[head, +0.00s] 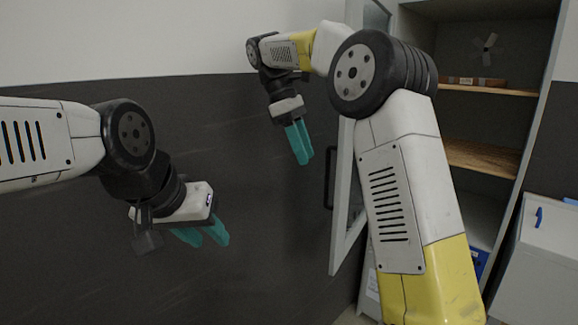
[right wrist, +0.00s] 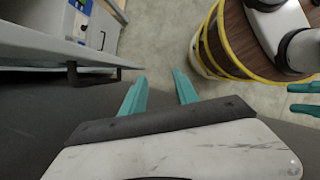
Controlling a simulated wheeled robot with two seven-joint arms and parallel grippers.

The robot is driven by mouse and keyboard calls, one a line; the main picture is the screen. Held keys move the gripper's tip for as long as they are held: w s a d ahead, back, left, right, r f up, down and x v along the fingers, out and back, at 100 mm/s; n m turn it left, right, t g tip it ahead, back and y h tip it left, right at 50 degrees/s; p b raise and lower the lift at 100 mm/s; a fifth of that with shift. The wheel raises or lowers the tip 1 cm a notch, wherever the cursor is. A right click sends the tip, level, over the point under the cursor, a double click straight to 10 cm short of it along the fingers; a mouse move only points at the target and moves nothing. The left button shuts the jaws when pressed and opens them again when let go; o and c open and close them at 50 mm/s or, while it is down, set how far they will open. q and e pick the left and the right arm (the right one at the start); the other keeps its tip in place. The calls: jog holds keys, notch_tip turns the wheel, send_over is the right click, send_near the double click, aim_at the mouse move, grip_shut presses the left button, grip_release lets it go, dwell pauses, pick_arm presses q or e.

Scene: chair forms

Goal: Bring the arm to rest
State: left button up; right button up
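My left gripper (head: 203,237) hangs in front of the dark lower wall at the left of the head view, fingers pointing down. Its two teal fingers are apart with nothing between them; they also show at the right edge of the right wrist view (right wrist: 303,99). My right gripper (head: 300,143) is higher and further off, left of the cabinet door (head: 346,200), its fingers pointing down. In the right wrist view (right wrist: 158,93) its fingers are spread, with only bare floor and dark surface between them.
A grey cabinet (head: 545,85) with wooden shelves stands at the right, its door open. A small fan-like object (head: 486,48) is on an upper shelf. A white box with a blue handle (head: 539,217) is at the far right. The door handle (right wrist: 92,75) lies near my right fingers in the wrist picture.

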jog(key=s+d+m+t+y, duration=0.35)
jog(key=s+d+m, duration=0.25)
jog(key=s+d, duration=0.45)
jog(key=s+f+m+t+y, duration=0.3)
jog(key=s+f+m, duration=0.4)
jog(key=s, duration=0.5)
jog(key=shift+s+d+f+m+t, duration=0.3)
jog(key=shift+s+f+t, duration=0.05)
jog(key=shift+f+t, duration=0.2)
